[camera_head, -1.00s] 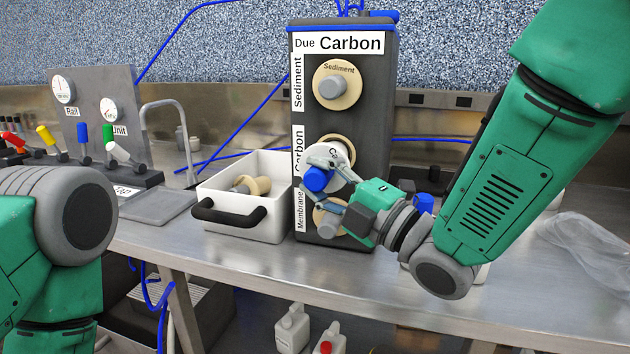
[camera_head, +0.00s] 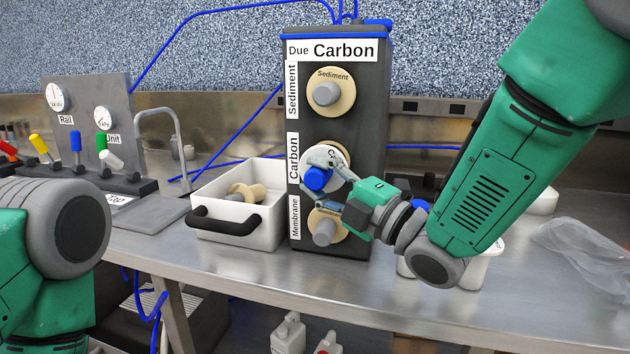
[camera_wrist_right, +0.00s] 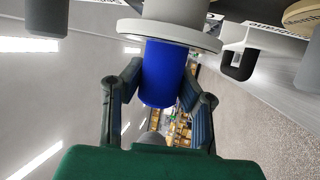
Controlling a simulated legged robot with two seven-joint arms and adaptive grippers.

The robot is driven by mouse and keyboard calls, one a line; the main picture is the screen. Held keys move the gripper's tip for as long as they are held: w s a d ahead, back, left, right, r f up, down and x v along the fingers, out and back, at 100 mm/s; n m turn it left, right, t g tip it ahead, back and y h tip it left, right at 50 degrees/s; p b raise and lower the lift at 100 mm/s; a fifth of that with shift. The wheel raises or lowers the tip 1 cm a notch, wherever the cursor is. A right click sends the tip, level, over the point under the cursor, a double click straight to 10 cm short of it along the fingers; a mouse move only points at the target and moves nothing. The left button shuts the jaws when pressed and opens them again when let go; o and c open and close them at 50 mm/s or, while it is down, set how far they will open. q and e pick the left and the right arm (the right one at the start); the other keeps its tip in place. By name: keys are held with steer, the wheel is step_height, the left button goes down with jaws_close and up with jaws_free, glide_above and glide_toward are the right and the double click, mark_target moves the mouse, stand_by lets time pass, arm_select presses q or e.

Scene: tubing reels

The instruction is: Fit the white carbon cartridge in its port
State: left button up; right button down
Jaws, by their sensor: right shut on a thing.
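The white carbon cartridge (camera_head: 343,160) has a round white flange and a blue handle (camera_head: 317,180). It is at the middle, Carbon port of the dark filter housing (camera_head: 364,105), its flange covering the port. Whether it is fully seated cannot be told. My right gripper (camera_head: 325,182) is shut on the blue handle, one finger above and one below in the head view. In the right wrist view the blue handle (camera_wrist_right: 165,73) lies between the fingers, with the white flange (camera_wrist_right: 170,33) beyond. My left gripper is outside the view; only my left arm shows.
A Sediment cartridge (camera_head: 333,90) sits above and a Membrane cartridge (camera_head: 329,225) below. A white bin (camera_head: 236,228) with a black handle holds a tan cartridge (camera_head: 250,192) to the left. White containers stand behind my right wrist. A clear bag (camera_head: 585,245) lies at right.

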mark_target(335, 174)
steer(key=shift+w+d+r+b, duration=0.1)
steer(key=shift+w+d+b, duration=0.2)
steer(key=shift+w, duration=0.7)
steer(key=shift+w+d+b, duration=0.1)
steer(key=shift+w+d, duration=0.25)
steer(key=shift+w, duration=0.6)
steer(key=c, duration=1.1)
jaws_free()
steer(key=shift+w, duration=0.1)
steer(key=shift+c, duration=0.2)
steer(key=v, duration=1.2)
steer(key=shift+f, duration=0.2)
